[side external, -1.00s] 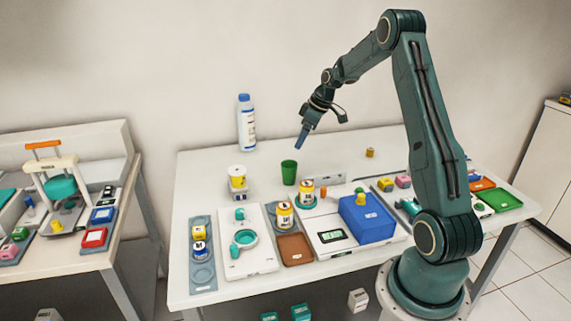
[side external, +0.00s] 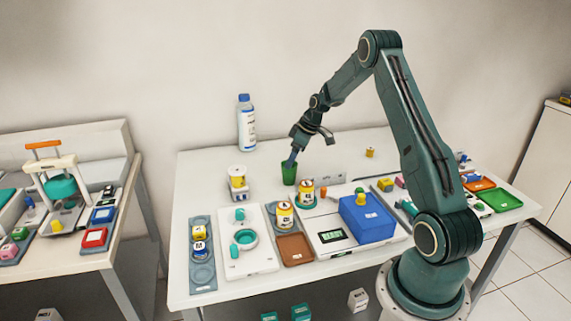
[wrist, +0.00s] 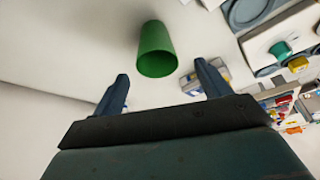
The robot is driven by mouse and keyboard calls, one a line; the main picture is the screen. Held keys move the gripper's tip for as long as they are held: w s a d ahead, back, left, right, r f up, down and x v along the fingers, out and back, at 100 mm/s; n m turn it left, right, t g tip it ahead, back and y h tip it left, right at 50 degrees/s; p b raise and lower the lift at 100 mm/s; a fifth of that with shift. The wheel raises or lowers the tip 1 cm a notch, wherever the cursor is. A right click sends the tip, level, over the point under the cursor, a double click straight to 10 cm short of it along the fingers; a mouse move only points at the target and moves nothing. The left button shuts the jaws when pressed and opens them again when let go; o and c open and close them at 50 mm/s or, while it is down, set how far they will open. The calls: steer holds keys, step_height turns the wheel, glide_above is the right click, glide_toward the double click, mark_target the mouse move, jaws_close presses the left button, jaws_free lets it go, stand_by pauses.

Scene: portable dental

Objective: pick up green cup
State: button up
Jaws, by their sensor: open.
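The green cup (side external: 289,174) stands upright on the white table, toward the back, in the side view. In the wrist view the green cup (wrist: 156,50) shows ahead of my gripper, between the lines of the two fingers and beyond their tips. My gripper (side external: 291,160) is at the cup's rim in the side view, with a blue finger overlapping the cup's top edge. The wrist view shows my gripper (wrist: 160,80) open, its two blue fingers wide apart with nothing between them. I cannot tell whether a finger touches the cup.
A white bottle with a blue cap (side external: 246,122) stands behind and left of the cup. A yellow-and-white stack (side external: 238,184) is to its left. A blue box (side external: 366,216) is at the right front. Table behind the cup is clear.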

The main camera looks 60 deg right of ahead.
mark_target(289, 174)
steer(key=shift+d+x, duration=0.2)
steer(key=shift+x, duration=2.3)
steer(key=shift+c, duration=0.5)
steer(key=c, duration=0.9)
